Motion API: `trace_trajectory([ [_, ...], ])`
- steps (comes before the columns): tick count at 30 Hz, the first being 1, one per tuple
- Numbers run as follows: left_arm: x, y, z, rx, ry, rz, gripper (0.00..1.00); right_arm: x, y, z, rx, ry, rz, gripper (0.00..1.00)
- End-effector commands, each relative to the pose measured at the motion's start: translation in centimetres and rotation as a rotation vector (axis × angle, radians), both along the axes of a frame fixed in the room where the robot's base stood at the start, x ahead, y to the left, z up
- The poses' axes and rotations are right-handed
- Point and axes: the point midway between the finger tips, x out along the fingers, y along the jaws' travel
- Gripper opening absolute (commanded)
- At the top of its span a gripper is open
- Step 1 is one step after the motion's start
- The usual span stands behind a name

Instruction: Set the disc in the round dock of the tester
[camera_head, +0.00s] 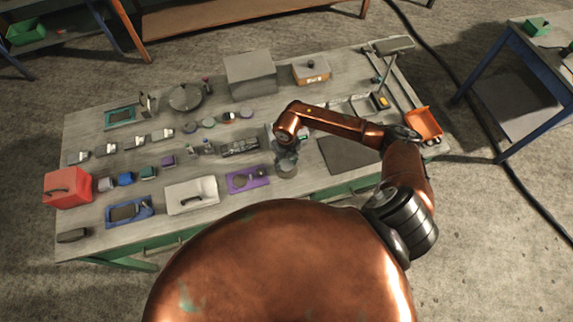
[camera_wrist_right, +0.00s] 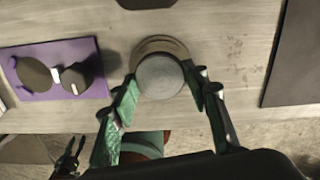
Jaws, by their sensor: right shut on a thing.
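My right gripper (camera_wrist_right: 162,92) has its green fingers on either side of a round grey disc (camera_wrist_right: 160,77) in the right wrist view and is shut on it. A wider brownish round thing (camera_wrist_right: 160,43) shows behind the disc; I cannot tell whether they touch. In the head view the right gripper (camera_head: 286,165) is over the bench's front half, just right of a purple board. That purple board (camera_head: 236,188) carries two dark round parts; it also shows at the left of the right wrist view (camera_wrist_right: 45,93). I cannot tell for sure which device is the tester.
The grey bench (camera_head: 80,135) is crowded on its left half with small blocks, a red box (camera_head: 68,187) and a white tray (camera_head: 190,207). A dark flat mat (camera_head: 349,154) lies right of the gripper. An orange scoop-like bin (camera_head: 424,124) stands at the right edge.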

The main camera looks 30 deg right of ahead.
Motion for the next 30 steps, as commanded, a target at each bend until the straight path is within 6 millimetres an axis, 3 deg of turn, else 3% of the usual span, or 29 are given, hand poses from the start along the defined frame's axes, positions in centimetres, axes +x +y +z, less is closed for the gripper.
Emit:
trace_trajectory([
  [6, 0.1, 0.0, 1.1, 0.000, -0.001, 0.000, 0.40, -0.1, 0.0, -2.0, 0.001, 0.001, 0.000, 0.01],
  [17, 0.0, 0.0, 0.6, 0.000, 0.000, 0.000, 0.40, -0.1, 0.0, -2.5, 0.000, 0.001, 0.001, 0.01],
  [18, 0.0, 0.0, 0.7, 0.000, 0.000, 0.000, 0.40, -0.2, 0.0, -2.5, -0.001, 0.002, 0.000, 0.44],
  [25, 0.0, 0.0, 0.7, 0.000, 0.000, 0.000, 0.40, -0.2, 0.0, -2.4, 0.000, 0.002, 0.000, 0.59],
  [30, 0.0, 0.0, 0.7, 0.000, 0.000, 0.001, 0.40, -0.2, 0.0, -2.4, 0.000, 0.002, 0.000, 0.59],
])
